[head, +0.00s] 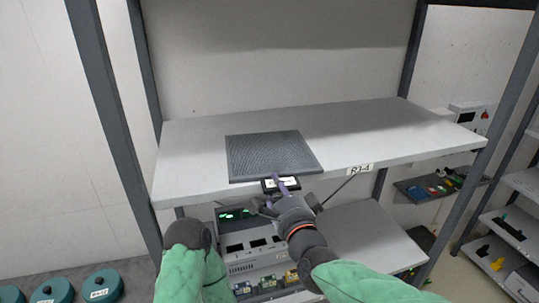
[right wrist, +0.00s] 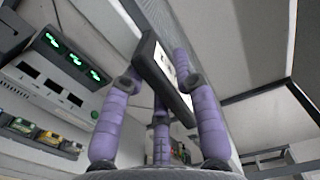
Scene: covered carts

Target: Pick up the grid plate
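The grid plate (head: 270,152) is a dark grey, finely meshed square. It lies flat on the upper shelf, its front edge near the shelf's front edge. My right gripper (head: 281,187) is just in front of and below that edge, beside a small black-framed piece with a white face. In the right wrist view this black piece (right wrist: 158,76) sits between my purple fingers (right wrist: 165,85). Whether they grip it cannot be told.
The upper shelf (head: 400,130) is clear to the plate's right and bears a label at its front edge. A grey device with green displays (head: 233,214) stands below it. Shelf posts (head: 100,95) rise at both sides. Teal round containers (head: 102,286) stand at lower left.

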